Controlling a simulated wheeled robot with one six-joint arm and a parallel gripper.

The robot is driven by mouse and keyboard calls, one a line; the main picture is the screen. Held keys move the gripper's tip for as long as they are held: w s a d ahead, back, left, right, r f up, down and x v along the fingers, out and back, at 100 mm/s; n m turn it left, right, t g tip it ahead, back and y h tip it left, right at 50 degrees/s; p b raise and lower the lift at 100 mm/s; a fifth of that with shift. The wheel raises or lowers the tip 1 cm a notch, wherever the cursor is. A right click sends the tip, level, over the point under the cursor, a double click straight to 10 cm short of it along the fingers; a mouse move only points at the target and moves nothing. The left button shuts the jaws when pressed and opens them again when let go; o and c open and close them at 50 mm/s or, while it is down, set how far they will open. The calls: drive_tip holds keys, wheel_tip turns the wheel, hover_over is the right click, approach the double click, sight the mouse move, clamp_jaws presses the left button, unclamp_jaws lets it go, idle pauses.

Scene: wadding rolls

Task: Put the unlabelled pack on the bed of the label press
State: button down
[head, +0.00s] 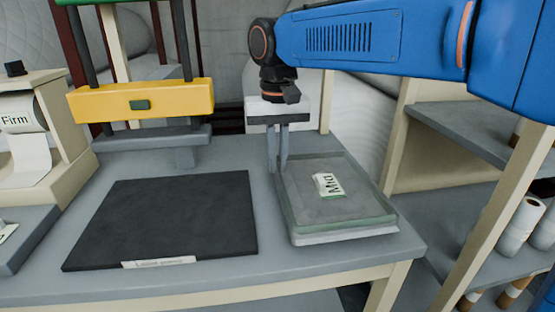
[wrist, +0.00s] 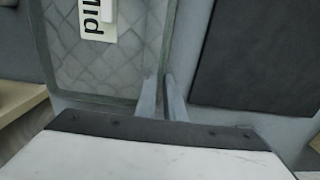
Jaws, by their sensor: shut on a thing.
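The label press (head: 140,103) has a yellow crossbar. Its black flat bed (head: 165,215) lies bare on the table, with a small name strip at its front edge; it also shows in the wrist view (wrist: 255,55). Right of it lies a flat grey quilted pack (head: 318,205) in a shallow tray (head: 345,236). The pack bears a white label reading "Mid" (head: 329,185), also in the wrist view (wrist: 97,17). My gripper (head: 279,168) points down at the tray's left edge, its narrow fingers close together, shut on what looks like the rim. The exact contact is unclear.
A dispenser with a roll marked "Firm" (head: 20,115) stands at the far left. Shelves with white rolls (head: 521,226) stand at the right beyond a wooden post. A narrow strip of bare table separates bed and tray.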

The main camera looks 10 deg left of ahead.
drive_tip(key=c, duration=1.8)
unclamp_jaws()
drive_tip(key=shift+c, duration=0.2)
drive_tip(key=shift+f, duration=0.1)
wheel_tip(320, 180, up, 17)
drive_tip(key=s, duration=0.1)
drive_tip(key=shift+f, duration=0.2)
drive_tip(key=shift+s+r, duration=0.1)
drive_tip(key=shift+r, duration=0.25)
drive_tip(key=shift+c, duration=1.2)
